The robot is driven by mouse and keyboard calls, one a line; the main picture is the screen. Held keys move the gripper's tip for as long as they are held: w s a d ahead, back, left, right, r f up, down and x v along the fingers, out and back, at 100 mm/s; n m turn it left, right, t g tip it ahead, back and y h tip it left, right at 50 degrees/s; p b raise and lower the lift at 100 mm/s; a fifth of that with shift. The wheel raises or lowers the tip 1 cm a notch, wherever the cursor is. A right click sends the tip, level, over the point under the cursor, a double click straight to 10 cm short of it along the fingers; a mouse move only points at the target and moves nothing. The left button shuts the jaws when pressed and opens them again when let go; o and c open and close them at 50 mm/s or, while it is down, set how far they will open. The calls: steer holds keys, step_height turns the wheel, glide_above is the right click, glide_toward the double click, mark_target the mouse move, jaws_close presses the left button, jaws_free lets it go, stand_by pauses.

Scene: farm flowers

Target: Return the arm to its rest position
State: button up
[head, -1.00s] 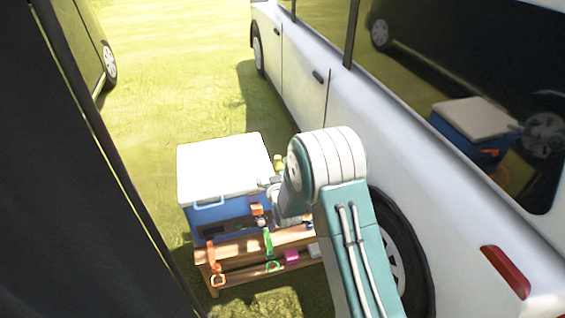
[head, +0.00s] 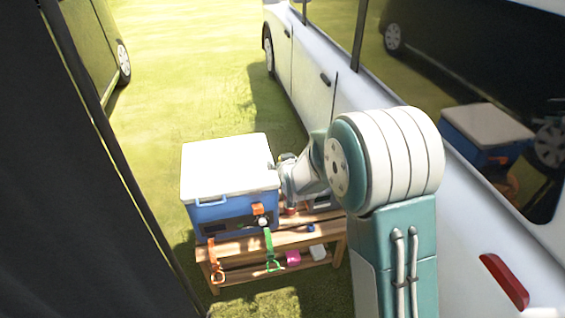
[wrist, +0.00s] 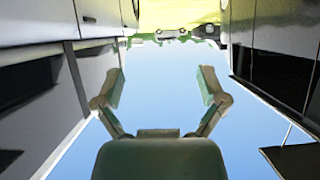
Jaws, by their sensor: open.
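My arm is folded up in the right half of the head view, in front of the white van. Its forearm points left towards the cooler, and the fingertips are hidden there. In the wrist view my gripper (wrist: 160,88) shows two fingers wide apart with nothing between them. Beyond the fingers are sky, and vehicle sides on both sides of the picture.
A blue cooler with a white lid (head: 225,165) stands on a wooden bench (head: 240,248) with straps and small items. A white van (head: 300,70) is close on the right. A dark panel (head: 70,200) fills the left. Grass (head: 190,60) beyond is clear.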

steer(key=shift+a, duration=0.25)
steer(key=s+d+r+g+h, duration=0.1)
steer(key=s+d+r+g, duration=0.15)
steer(key=s+r, duration=0.45)
steer(key=s+d+r+g, duration=0.1)
steer(key=s+d+r, duration=0.3)
steer(key=s+r, duration=0.3)
steer(key=s+d+m+g, duration=0.1)
steer(key=s+d, duration=0.1)
steer(key=s, duration=0.9)
steer(key=s+d+r+g+h, duration=0.1)
steer(key=s+d+g, duration=0.1)
steer(key=s, duration=1)
steer(key=shift+s+d+r+m, duration=0.15)
steer(key=shift+s+r+m, duration=0.1)
steer(key=shift+m, duration=0.15)
steer(key=shift+g, duration=0.25)
